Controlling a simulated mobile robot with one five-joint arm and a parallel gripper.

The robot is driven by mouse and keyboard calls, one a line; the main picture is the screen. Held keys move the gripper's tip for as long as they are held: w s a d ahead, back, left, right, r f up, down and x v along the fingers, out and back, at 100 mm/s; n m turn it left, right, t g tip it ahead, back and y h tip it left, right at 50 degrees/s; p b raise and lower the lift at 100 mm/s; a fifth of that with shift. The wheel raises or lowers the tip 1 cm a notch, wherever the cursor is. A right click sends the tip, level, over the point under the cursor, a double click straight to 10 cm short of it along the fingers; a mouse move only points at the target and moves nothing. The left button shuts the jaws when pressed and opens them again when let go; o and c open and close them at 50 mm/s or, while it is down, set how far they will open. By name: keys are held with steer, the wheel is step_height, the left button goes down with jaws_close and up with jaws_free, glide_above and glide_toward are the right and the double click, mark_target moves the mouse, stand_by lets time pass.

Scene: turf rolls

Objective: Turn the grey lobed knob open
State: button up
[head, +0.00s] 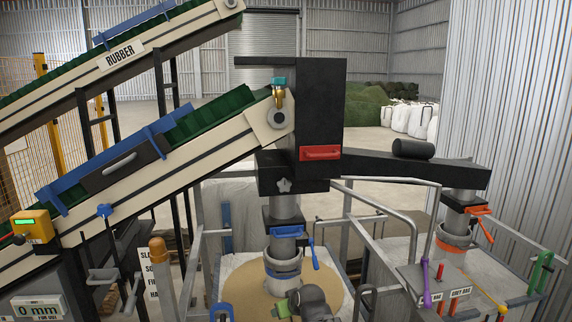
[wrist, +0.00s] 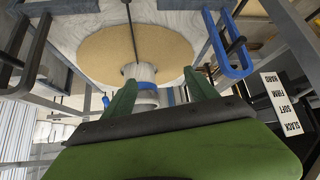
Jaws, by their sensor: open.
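The grey lobed knob (head: 284,185) sits low on the front of the black housing (head: 319,110), left of its red handle, in the head view. It looks small and its turn position cannot be told. I cannot make out the knob in the wrist view. My gripper (wrist: 160,78) shows there with two green fingers spread apart and nothing held between them. A pale spout with a blue band (wrist: 146,85) lies beyond the fingers. In the head view a dark part of my arm (head: 310,301) is at the bottom, well below the knob.
Below the housing hangs a grey spout with a blue clamp (head: 288,232) and lever, above a round tan disc (head: 233,285). Grey rails (head: 385,190) stand close to the right. A conveyor (head: 150,170) slopes up from the left. A second orange-clamped spout (head: 455,236) stands right.

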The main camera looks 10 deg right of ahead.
steer(key=w+r+t+p, duration=0.3)
steer(key=w+r, duration=0.1)
steer(key=r, duration=0.6)
steer(key=w+r+t+p, duration=0.3)
steer(key=r+p, duration=0.1)
steer(key=r, duration=0.7)
steer(key=t+h+p, duration=0.2)
steer(key=t+p, duration=0.1)
steer(key=t, duration=0.1)
glide_toward(285, 187)
steer(key=shift+n, duration=0.3)
steer(key=w, duration=1.1)
steer(key=shift+w+d+f+b, duration=0.1)
steer(key=shift+w+b, duration=0.2)
steer(key=shift+w, duration=0.05)
steer(key=c, duration=1.4)
